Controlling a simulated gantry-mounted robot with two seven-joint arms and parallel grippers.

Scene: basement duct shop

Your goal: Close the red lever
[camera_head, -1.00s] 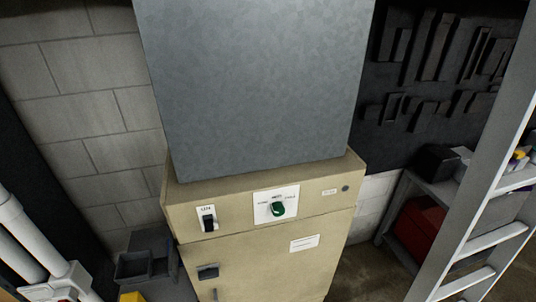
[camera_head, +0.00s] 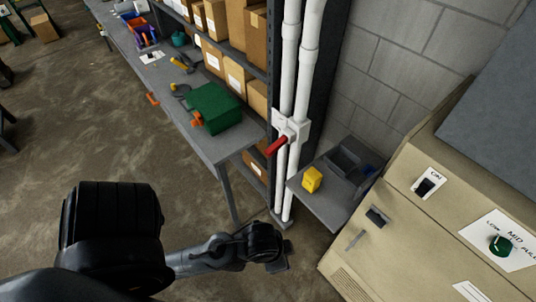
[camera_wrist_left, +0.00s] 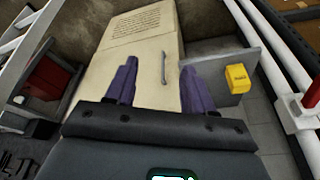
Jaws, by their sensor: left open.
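The red lever (camera_head: 276,146) sits on a white valve fitting on the white vertical pipes (camera_head: 291,90). It sticks out from the pipes, slanting down to the left in the head view. In the left wrist view the red lever (camera_wrist_left: 314,110) shows at the right edge, partly cut off. My left gripper (camera_head: 278,260) is low in the head view, below and apart from the lever, its fingers hard to make out. In the left wrist view its two purple fingers (camera_wrist_left: 160,78) are spread, with nothing between them. My right gripper is out of view.
A small grey shelf with a yellow block (camera_head: 312,180) stands right of the pipes, beside the beige cabinet (camera_head: 410,215). The grey workbench (camera_head: 225,146) with a green box (camera_head: 212,108) is left of the pipes. Open floor lies left of my arm.

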